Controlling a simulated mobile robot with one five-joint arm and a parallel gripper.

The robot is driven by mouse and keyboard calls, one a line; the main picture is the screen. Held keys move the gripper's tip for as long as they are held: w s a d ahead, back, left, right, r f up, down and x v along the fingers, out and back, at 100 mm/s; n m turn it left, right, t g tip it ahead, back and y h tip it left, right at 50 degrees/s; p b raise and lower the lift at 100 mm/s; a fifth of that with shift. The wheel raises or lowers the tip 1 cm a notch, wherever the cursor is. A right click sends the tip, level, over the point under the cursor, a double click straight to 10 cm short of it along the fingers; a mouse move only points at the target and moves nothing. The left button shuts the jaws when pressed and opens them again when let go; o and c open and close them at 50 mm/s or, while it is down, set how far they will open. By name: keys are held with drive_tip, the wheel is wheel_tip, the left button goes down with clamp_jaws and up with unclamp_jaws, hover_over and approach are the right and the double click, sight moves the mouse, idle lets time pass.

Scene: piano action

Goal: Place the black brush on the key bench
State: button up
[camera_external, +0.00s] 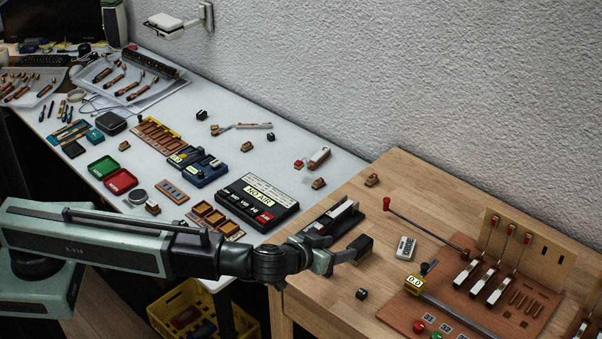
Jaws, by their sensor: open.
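My gripper (346,254) is at the end of the arm, low over the left part of the wooden bench, its jaws open and pointing right. A dark, block-like thing (363,244), which looks like the black brush, is right at the fingertips. I cannot tell whether the fingers touch it. The wooden bench (432,187), which seems to be the key bench, fills the right side. A black holder with white pieces (338,216) lies just behind the gripper.
A grey remote-like box (406,247) and small black cube (361,294) lie nearby. The white table (240,105) at left is crowded. A yellow crate (163,313) stands below.

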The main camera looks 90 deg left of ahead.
drive_tip(key=shift+p+v, duration=0.45)
drive_tip(key=shift+v, duration=1.4)
